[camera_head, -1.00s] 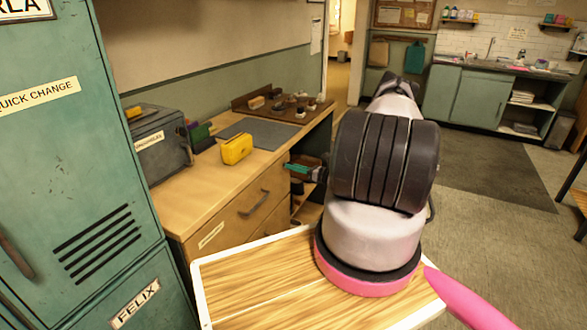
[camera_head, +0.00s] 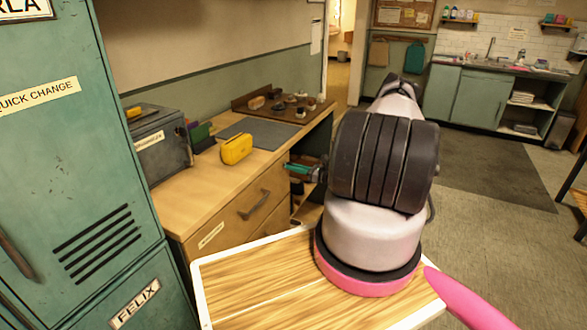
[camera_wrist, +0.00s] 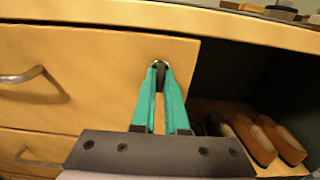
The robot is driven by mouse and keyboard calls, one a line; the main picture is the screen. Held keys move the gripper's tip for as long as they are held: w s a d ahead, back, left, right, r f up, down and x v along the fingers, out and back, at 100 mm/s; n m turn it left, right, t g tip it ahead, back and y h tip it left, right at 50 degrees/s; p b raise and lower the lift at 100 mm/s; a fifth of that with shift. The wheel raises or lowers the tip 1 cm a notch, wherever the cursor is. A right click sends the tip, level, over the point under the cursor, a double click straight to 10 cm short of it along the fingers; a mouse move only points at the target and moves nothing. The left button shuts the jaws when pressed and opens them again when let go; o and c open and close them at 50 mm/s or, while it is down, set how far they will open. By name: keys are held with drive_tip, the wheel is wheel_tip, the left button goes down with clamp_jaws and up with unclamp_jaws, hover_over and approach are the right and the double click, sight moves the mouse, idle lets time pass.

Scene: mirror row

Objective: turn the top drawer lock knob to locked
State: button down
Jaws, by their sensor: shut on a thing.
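The top drawer (camera_wrist: 80,70) of the wooden desk shows close up in the wrist view, its front closed and its metal handle (camera_wrist: 24,76) at the left. The lock knob (camera_wrist: 161,64) sits near the drawer's upper right edge; only its rim and a dark middle part show between the fingertips. My gripper (camera_wrist: 161,70) has its green fingers shut on the knob. The knob's angle is hard to tell because the fingers cover it. In the head view my gripper (camera_head: 288,167) reaches the drawer front (camera_head: 238,211) from the right, and the knob is hidden.
An open shelf with brown shoes (camera_wrist: 262,140) lies right of the drawer. A yellow case (camera_head: 236,148), a dark grey box (camera_head: 160,141) and a grey mat (camera_head: 262,132) are on the desktop (camera_head: 180,205). Green lockers (camera_head: 60,150) stand at the left.

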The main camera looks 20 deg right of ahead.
drive_tip(key=c, duration=0.9)
unclamp_jaws()
drive_tip(key=shift+c, duration=0.2)
drive_tip(key=v, duration=1)
drive_tip(key=shift+s+d, duration=0.25)
drive_tip(key=shift+s, duration=0.1)
